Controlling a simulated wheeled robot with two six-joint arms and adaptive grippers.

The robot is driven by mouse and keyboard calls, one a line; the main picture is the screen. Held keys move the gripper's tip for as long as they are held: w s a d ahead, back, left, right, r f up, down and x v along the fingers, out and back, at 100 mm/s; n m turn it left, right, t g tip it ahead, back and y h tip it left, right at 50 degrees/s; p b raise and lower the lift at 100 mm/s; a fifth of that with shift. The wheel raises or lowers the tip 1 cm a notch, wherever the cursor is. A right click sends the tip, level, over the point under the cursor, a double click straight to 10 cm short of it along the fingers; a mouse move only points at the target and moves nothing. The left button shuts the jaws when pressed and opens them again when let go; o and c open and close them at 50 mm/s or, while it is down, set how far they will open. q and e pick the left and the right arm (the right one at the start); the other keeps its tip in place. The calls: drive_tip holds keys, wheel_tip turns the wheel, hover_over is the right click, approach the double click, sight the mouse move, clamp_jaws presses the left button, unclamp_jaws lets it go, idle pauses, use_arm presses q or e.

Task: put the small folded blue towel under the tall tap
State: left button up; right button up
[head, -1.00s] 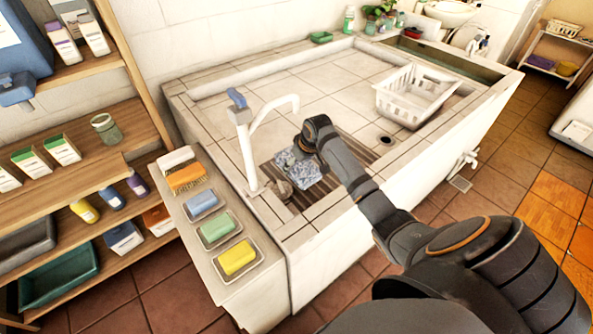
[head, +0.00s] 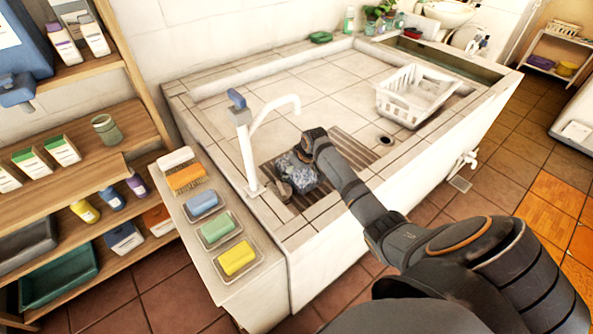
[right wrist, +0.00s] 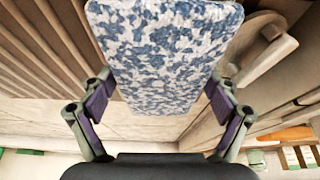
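The small folded blue-and-white towel (head: 300,176) is over the brown slatted board at the near left of the basin. It fills the middle of the right wrist view (right wrist: 165,50). My right gripper (right wrist: 160,105) has a finger pad against each side edge of the towel. In the head view my right wrist hides the fingers and part of the towel. I cannot tell whether the towel touches the slats. My left gripper is out of view.
A white basket (head: 405,98) stands at the basin's right, near a drain hole (head: 386,140). The basin's tiled middle is clear.

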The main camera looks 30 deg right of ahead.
drive_tip(key=shift+o, duration=0.3)
drive_tip(key=shift+r, duration=0.15)
drive_tip(key=v, duration=1.2)
drive_tip(key=shift+p, duration=0.35)
